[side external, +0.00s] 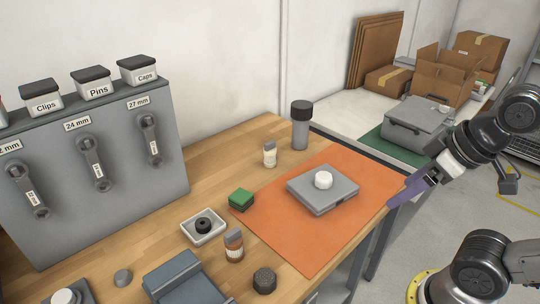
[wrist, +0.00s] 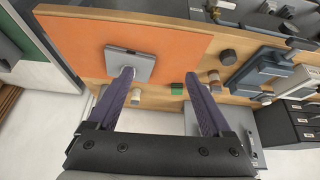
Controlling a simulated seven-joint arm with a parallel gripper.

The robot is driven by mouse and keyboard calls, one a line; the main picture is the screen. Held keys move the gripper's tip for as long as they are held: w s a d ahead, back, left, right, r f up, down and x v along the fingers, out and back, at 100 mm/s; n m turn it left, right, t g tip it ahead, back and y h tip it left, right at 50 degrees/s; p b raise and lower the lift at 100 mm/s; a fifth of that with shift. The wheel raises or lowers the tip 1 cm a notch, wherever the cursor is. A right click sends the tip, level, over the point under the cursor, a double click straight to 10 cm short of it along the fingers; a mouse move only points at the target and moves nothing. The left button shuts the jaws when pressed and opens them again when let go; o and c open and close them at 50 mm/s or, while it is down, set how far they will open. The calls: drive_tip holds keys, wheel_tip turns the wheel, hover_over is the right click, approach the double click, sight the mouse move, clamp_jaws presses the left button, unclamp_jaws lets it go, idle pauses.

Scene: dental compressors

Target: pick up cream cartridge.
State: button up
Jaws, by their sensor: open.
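I cannot tell for certain which piece is the cream cartridge. My gripper (side external: 392,204), with purple fingers, is at the right of the mat, beyond the table's edge. In the wrist view my gripper (wrist: 160,74) is open, with nothing between the fingers.
The orange mat (side external: 270,226) has free room around the block. A tall grey bottle (side external: 300,130) stands behind the mat.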

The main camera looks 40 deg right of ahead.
drive_tip(key=w+d+r+n+t+h, duration=0.1)
drive_tip(key=w+d+r+n, duration=0.1)
drive_tip(key=w+r+n, duration=0.55)
drive_tip(key=w+d+r+n+h, duration=0.1)
drive_tip(key=w+r+n, duration=0.3)
drive_tip(key=w+n, duration=0.55)
drive_tip(key=n+g+h, duration=0.1)
drive_tip(key=n+g, duration=0.2)
drive_tip(key=n, duration=0.7)
hover_over(270, 150)
drive_tip(key=s+a, duration=0.2)
drive_tip(key=s, duration=0.1)
wheel_tip(270, 150, down, 14)
drive_tip(key=x, duration=0.3)
drive_tip(key=a+x, duration=0.1)
drive_tip(key=x, duration=0.3)
drive_tip(key=s+x, duration=0.1)
drive_tip(key=x, duration=0.3)
drive_tip(key=shift+s+a+f, duration=0.1)
drive_tip(key=shift+a+f, duration=0.05)
drive_tip(key=shift+f, duration=0.3)
drive_tip(key=shift+a+x, duration=0.2)
drive_tip(key=shift+x, duration=2.95)
drive_tip(key=shift+s, duration=0.2)
clamp_jaws()
